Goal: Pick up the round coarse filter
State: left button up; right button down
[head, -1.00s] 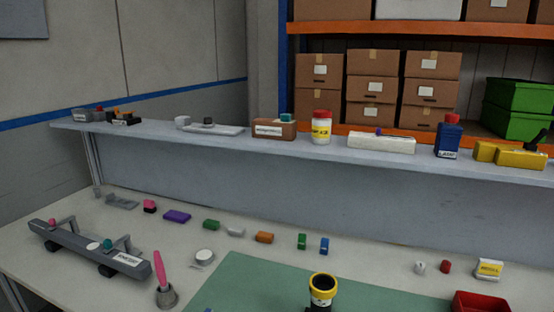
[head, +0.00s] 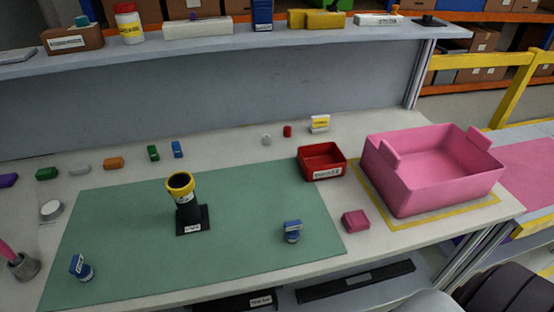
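A small round white-topped disc (head: 51,209) lies on the pale bench left of the green mat (head: 130,240). It is the flat round piece most like a coarse filter, but I cannot read a label on it. A black upright cylinder with a yellow rim (head: 188,208) stands on a dark square base on the mat. Its mouth looks dark, and I cannot tell what is inside. Neither of my grippers shows in the head view.
Two blue pieces (head: 82,267) (head: 291,231) stand on the mat. A red bin (head: 322,174), a pink block (head: 356,221) and a large pink crate (head: 400,192) are at right. Small coloured blocks line the bench's back. A shelf (head: 215,35) runs above. Much of the mat is clear.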

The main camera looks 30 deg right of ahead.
aim_at(292, 233)
jog(key=z, duration=1)
jog(key=k+j+z, duration=0.25)
jog(key=j, duration=0.2)
jog(key=k+j+z, duration=0.1)
jog(key=j+z, duration=0.15)
jog(key=j, duration=0.2)
jog(key=k+j+z, duration=0.25)
jog(key=j, duration=0.15)
jog(key=k+j+z, duration=0.25)
jog(key=j, duration=0.1)
